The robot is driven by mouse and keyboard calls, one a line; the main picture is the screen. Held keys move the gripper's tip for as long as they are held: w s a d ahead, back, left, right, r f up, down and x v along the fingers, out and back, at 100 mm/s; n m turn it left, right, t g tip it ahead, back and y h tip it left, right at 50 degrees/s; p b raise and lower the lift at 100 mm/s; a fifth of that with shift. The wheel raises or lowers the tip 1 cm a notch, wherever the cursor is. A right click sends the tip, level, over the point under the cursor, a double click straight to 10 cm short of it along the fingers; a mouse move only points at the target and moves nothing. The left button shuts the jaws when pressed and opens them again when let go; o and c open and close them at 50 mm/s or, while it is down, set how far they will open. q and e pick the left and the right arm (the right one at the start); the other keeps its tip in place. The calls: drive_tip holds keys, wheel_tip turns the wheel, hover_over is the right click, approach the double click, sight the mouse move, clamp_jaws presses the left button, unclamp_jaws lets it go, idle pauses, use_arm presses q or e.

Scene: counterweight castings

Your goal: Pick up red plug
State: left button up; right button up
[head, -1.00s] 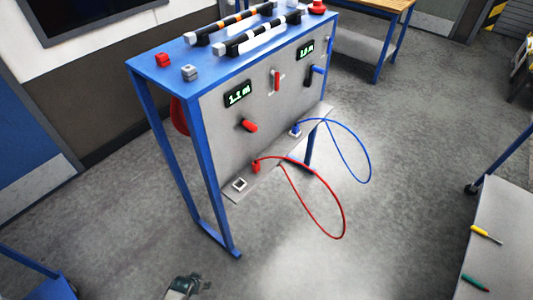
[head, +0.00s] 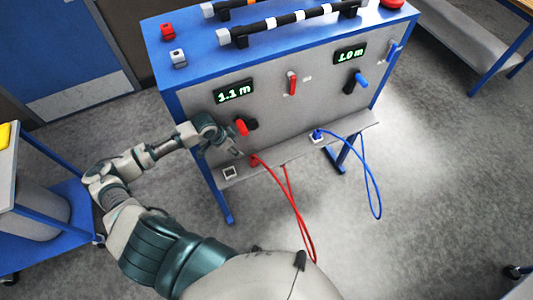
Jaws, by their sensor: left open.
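The red plug (head: 254,160) stands on the narrow grey ledge (head: 299,149) at the front of the blue-framed bench, with a red cable (head: 295,210) hanging from it. My left gripper (head: 234,148) is open, just left of and slightly above the red plug, in front of the grey panel. A small gap seems to separate them; depth is hard to tell. Its fingers are small in the picture and partly merge with the panel. My right gripper is not in view.
A red knob (head: 242,127) sits on the panel close to my left gripper. A white-framed square socket (head: 230,173) is left of the plug on the ledge. A blue plug (head: 318,134) with its cable stands farther right. A blue cart (head: 60,215) is at the left.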

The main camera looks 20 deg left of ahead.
sight(251, 158)
use_arm(q)
drive_tip(key=x, duration=0.7)
drive_tip(key=d+x, duration=0.1)
drive_tip(key=x, duration=0.3)
drive_tip(key=shift+r, duration=0.1)
drive_tip(key=x, duration=0.3)
drive_tip(key=a+x, duration=0.1)
drive_tip(key=x, duration=0.2)
drive_tip(key=shift+s+a+f, duration=0.1)
drive_tip(key=shift+f, duration=0.1)
drive_tip(key=shift+r, duration=0.1)
clamp_jaws()
